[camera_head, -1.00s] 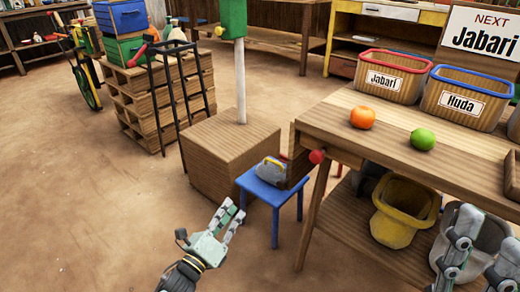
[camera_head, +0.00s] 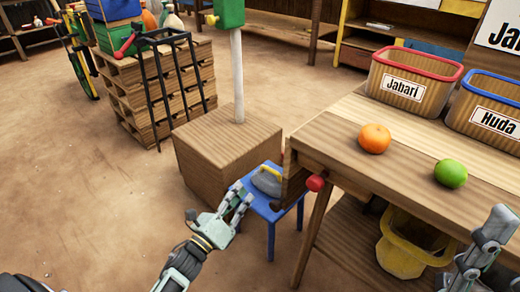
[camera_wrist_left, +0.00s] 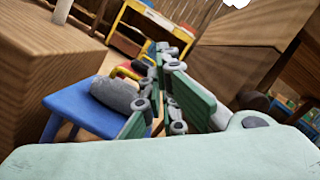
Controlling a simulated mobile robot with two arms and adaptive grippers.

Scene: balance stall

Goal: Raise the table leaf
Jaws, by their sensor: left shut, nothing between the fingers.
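The wooden table (camera_head: 335,140) stands at the right. Its leaf (camera_head: 293,182) hangs down at the table's left end, seen nearly edge-on. A red knob (camera_head: 316,183) sits by the table's front left corner. My left gripper (camera_head: 243,194) is shut and empty, in front of the blue stool and left of the leaf, apart from it. In the left wrist view the gripper's fingers (camera_wrist_left: 160,85) point toward the stool area, with a wooden panel to their right. My right gripper (camera_head: 497,225) shows only partly at the right edge; its jaws are unclear.
A blue stool (camera_head: 262,205) with a grey, yellow-handled object (camera_head: 267,181) stands close to the leaf. A wooden block with a post (camera_head: 225,145) is behind it. An orange (camera_head: 374,138) and a lime (camera_head: 450,173) lie on the table.

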